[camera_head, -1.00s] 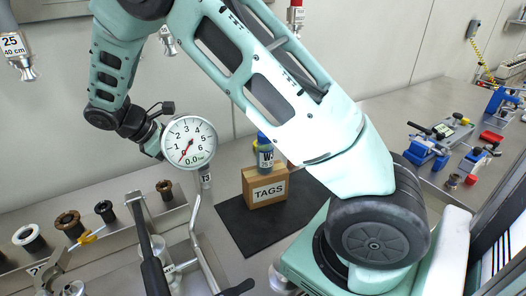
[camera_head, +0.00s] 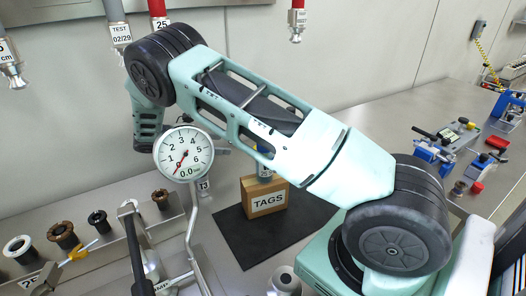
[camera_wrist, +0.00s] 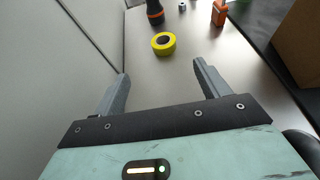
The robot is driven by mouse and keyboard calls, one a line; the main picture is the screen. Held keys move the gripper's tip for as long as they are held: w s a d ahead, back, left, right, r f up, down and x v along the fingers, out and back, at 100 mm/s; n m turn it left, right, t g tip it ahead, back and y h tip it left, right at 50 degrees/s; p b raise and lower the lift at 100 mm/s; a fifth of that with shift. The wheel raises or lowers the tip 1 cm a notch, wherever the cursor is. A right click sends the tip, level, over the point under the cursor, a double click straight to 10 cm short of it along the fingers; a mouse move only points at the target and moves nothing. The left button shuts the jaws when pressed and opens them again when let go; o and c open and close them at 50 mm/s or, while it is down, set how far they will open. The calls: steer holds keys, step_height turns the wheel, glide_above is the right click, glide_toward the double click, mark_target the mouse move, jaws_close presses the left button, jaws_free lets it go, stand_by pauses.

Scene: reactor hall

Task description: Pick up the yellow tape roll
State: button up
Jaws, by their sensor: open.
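The yellow tape roll (camera_wrist: 164,43) lies flat on the grey metal bench in the wrist view, with its dark centre hole facing up. My gripper (camera_wrist: 160,88) is open and empty, its two grey fingers spread wide. The roll is ahead of the fingertips, roughly centred between them and apart from both. In the head view the roll is not visible, and my gripper is hidden behind my arm and the pressure gauge (camera_head: 184,153).
A black-and-orange tool (camera_wrist: 155,12) and an orange item (camera_wrist: 219,13) stand beyond the roll. A cardboard-coloured box (camera_wrist: 300,45) is at right. The TAGS box (camera_head: 266,196) sits on a black mat (camera_head: 240,240). A wall runs along the left.

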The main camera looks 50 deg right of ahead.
steer(key=b+x, duration=0.2)
steer(key=x, duration=0.7)
steer(key=shift+s+d+f, duration=0.1)
steer(key=shift+d+f, duration=0.1)
steer(key=x, duration=0.1)
steer(key=b+x, duration=0.1)
steer(key=x, duration=0.3)
steer(key=shift+s+f+b, duration=0.2)
steer(key=shift+s+b, duration=0.1)
steer(key=shift+b, duration=0.05)
steer(key=c, duration=1)
